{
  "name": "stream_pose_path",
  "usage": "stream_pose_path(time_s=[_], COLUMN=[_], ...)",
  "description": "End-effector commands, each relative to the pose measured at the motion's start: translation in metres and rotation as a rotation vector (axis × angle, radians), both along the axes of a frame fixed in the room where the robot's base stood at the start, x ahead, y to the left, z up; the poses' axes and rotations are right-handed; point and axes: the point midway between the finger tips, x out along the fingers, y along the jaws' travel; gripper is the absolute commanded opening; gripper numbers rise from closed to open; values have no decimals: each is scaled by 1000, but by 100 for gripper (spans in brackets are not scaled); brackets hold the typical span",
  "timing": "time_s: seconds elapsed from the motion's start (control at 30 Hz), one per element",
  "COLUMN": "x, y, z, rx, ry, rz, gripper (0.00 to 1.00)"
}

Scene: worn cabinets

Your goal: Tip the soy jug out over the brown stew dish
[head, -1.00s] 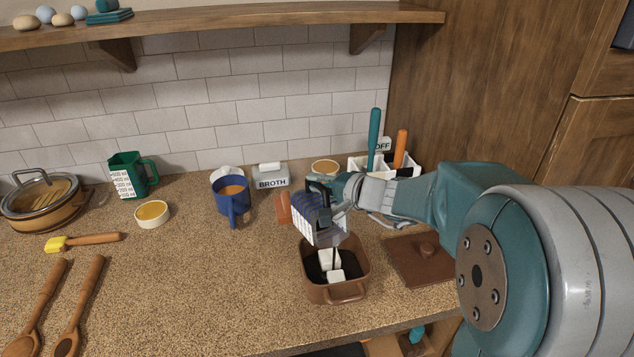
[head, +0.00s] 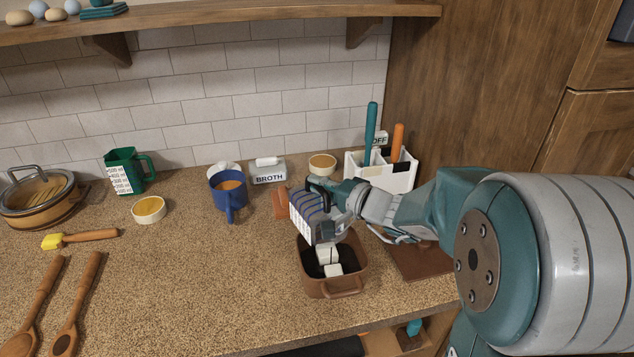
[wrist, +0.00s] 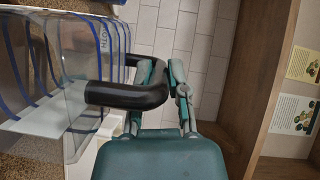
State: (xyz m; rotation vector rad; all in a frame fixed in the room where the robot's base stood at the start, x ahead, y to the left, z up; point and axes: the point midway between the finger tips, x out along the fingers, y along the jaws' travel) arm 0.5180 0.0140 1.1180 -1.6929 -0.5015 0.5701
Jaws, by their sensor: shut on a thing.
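The soy jug is a clear jug (head: 308,217) with blue bands, a white scale panel and a black handle. My gripper (head: 330,190) is shut on the handle, which also shows in the wrist view (wrist: 135,95). The jug is tipped well over, above the back left part of the brown stew dish (head: 345,288). The dish stands on the counter and holds white cubes (head: 328,256) over a dark inside. A thin dark line shows by the cubes; I cannot tell if it is a stream. The jug in the wrist view (wrist: 60,70) looks clear; any contents are unclear.
A blue mug (head: 230,190), a BROTH-labelled block (head: 268,172) and a small bowl (head: 322,165) stand behind. A white utensil holder (head: 400,178) is behind my arm, a brown lid (head: 415,262) right of the dish.

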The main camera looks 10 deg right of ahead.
Motion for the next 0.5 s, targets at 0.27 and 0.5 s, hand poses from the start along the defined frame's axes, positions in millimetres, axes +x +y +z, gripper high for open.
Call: stream_pose_path(time_s=[0.27, 0.5], x=[-4, 13], y=[-1, 4], z=[0, 8], rx=[8, -31], ry=[-33, 96], rz=[-1, 3], gripper=[0, 0])
